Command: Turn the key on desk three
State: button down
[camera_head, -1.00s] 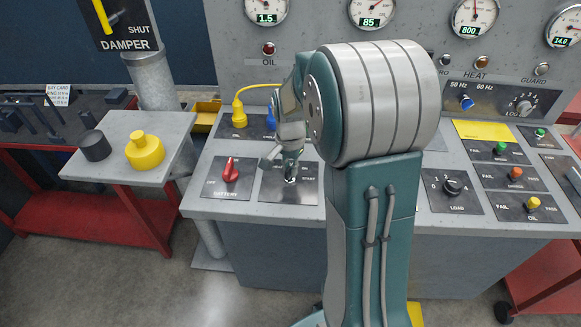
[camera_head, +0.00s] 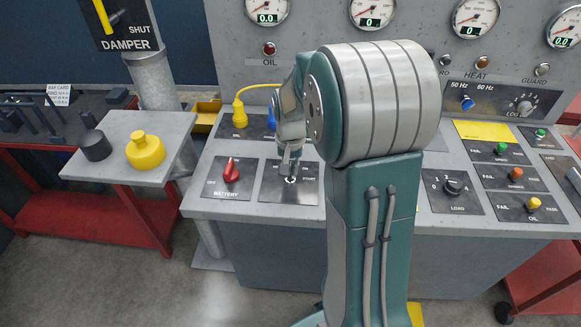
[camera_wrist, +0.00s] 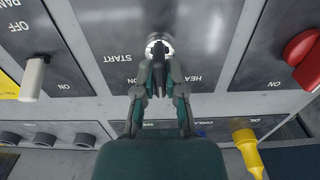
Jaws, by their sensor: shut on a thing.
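The key switch (camera_head: 290,180) sits in a dark panel on the grey sloping desk, right of the red battery knob (camera_head: 231,170). In the wrist view its silver ring (camera_wrist: 153,44) shows with a START label beside it and a partly hidden HEAT label. My gripper (camera_head: 290,172) points down onto the switch. In the wrist view my gripper's fingers (camera_wrist: 158,68) are closed together on the dark key (camera_wrist: 158,50), right at the ring. The fingers hide most of the key, so its exact angle cannot be told.
My arm covers the middle of the desk. Yellow (camera_head: 239,117) and blue plugs stand behind the key panel. Gauges above read zero.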

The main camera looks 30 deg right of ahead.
jog(key=shift+f, duration=0.1)
jog(key=c, duration=0.7)
grip_release()
jog(key=shift+a, duration=0.1)
notch_tip(320, 180, up, 12)
